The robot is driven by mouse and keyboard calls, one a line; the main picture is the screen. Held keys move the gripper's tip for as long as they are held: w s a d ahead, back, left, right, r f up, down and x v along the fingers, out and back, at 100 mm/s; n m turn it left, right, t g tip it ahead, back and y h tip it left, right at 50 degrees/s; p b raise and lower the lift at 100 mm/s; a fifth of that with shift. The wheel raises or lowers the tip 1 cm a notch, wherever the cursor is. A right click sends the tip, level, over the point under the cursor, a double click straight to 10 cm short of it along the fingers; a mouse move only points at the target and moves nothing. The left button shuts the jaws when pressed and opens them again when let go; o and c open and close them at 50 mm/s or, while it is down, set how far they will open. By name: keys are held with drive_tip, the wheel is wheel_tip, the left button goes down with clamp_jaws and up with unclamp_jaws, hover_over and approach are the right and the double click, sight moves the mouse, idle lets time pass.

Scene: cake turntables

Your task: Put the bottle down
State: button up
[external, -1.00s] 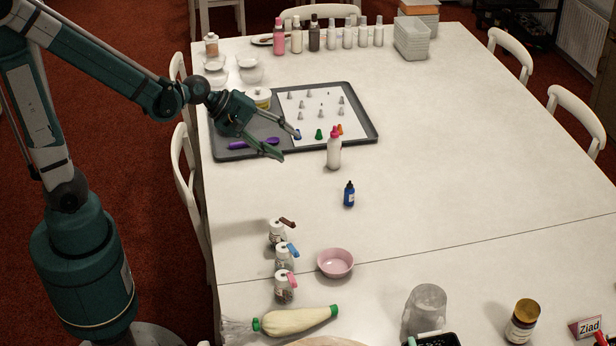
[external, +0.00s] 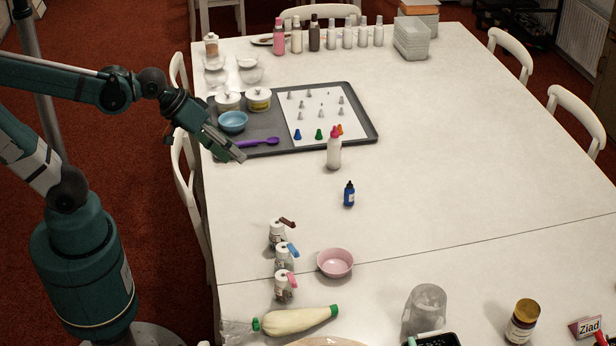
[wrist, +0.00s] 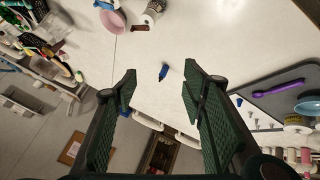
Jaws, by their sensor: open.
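A white bottle with a pinkish-red cap (external: 333,152) stands upright on the table, just off the front right part of the dark tray. A small blue bottle with a dark tip (external: 348,194) stands upright nearer the camera. In the wrist view the blue bottle (wrist: 163,71) shows between the fingers, well beyond them. I cannot make out the white bottle there; a finger may hide it. My gripper (external: 233,150) is open and empty, above the table's left side by the tray's front left corner, apart from both bottles. Its two green fingers (wrist: 160,82) are spread in the wrist view.
The tray (external: 370,133) holds a light blue bowl (external: 232,122), lidded jars, a purple spoon (external: 258,142) and piping tips on a white sheet. Shakers, a pink bowl (external: 335,263) and a piping bag (external: 300,320) lie toward the front. The right side is clear.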

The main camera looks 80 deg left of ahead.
drive_tip(key=s+m, duration=0.5)
drive_tip(key=s, duration=0.2)
drive_tip(key=shift+s+d+r+m+g+y, duration=0.25)
drive_tip(key=shift+d+r+m+g+y, duration=0.05)
drive_tip(key=shift+g+y, duration=0.1)
idle(0.9)
